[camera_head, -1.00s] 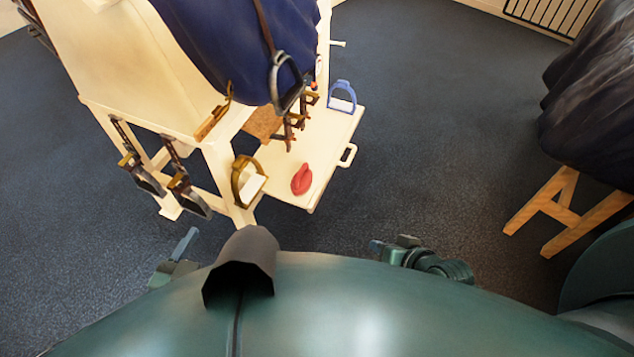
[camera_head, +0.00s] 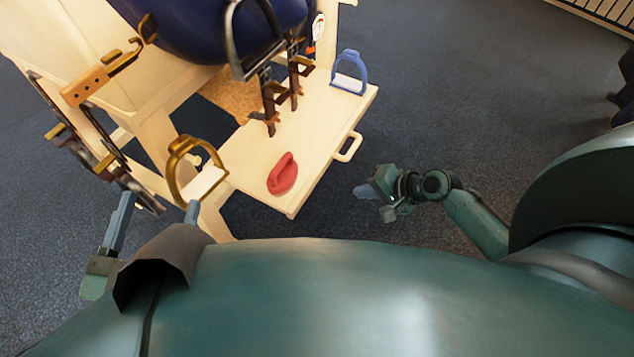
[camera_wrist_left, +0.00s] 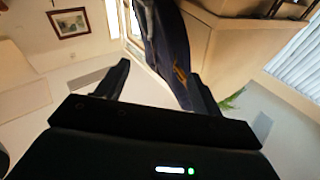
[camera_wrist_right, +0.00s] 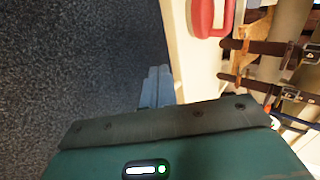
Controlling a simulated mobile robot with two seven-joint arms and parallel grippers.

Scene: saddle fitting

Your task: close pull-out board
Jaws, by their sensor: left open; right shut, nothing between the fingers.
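The cream pull-out board (camera_head: 318,135) sticks out from the saddle stand. Its white handle (camera_head: 349,147) is on the right-hand edge. On the board are a blue stirrup (camera_head: 349,72), a red object (camera_head: 283,174) and a gold stirrup (camera_head: 186,172) at the near-left corner. My right gripper (camera_head: 366,192) is shut and empty, just right of and nearer than the handle, apart from it. In the right wrist view its shut fingers (camera_wrist_right: 157,84) are beside the board's edge and the red object (camera_wrist_right: 208,15). My left gripper (camera_head: 157,214) is open and empty, left of the board; its open fingers show in the left wrist view (camera_wrist_left: 155,84).
The stand (camera_head: 65,50) carries a dark blue saddle item (camera_head: 190,30). Dark straps and buckles (camera_head: 270,100) hang over the board's back, and more hang at the left. Dark floor (camera_head: 450,90) is clear to the board's right.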

